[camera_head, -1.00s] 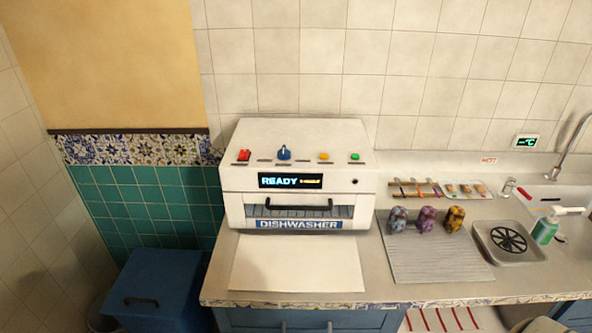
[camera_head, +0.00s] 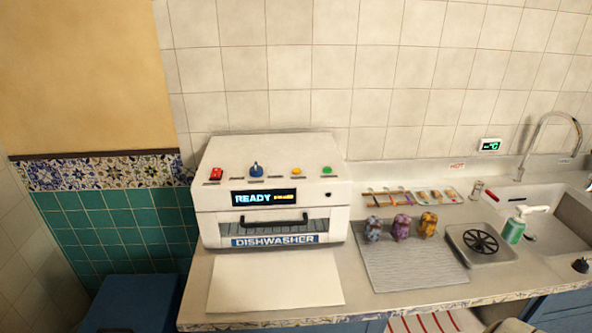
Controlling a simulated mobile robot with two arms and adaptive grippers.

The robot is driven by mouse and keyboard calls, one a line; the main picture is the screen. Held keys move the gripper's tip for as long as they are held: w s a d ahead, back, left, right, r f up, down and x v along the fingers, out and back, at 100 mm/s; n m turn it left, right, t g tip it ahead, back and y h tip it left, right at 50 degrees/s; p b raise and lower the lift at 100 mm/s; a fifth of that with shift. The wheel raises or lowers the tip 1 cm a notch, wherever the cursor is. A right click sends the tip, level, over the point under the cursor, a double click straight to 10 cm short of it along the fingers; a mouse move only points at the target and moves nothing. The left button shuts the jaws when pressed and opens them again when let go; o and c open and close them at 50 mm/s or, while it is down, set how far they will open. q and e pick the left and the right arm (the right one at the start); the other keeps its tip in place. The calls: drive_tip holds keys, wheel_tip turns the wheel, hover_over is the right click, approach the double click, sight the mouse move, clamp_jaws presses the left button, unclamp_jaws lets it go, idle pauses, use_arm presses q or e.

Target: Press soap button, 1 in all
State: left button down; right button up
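A white dishwasher (camera_head: 215,215) stands on the counter at the centre-left, with "READY" on its display (camera_head: 265,198). Along its top are a red button (camera_head: 216,173), a blue knob (camera_head: 256,170), a yellow button (camera_head: 296,170) and a green button (camera_head: 326,169). Their small labels are too small to read, so I cannot tell which one is the soap button. A green bottle with a white pump (camera_head: 513,230) stands by the sink at the right. Neither of my grippers is in view.
A white board (camera_head: 275,281) lies before the dishwasher. A grey ribbed mat (camera_head: 410,268) holds three patterned objects (camera_head: 401,226). Right of it are a square tray with a black round grate (camera_head: 480,243), the sink (camera_head: 565,210) and a faucet (camera_head: 548,117). A blue bin (camera_head: 130,303) stands left of the counter.

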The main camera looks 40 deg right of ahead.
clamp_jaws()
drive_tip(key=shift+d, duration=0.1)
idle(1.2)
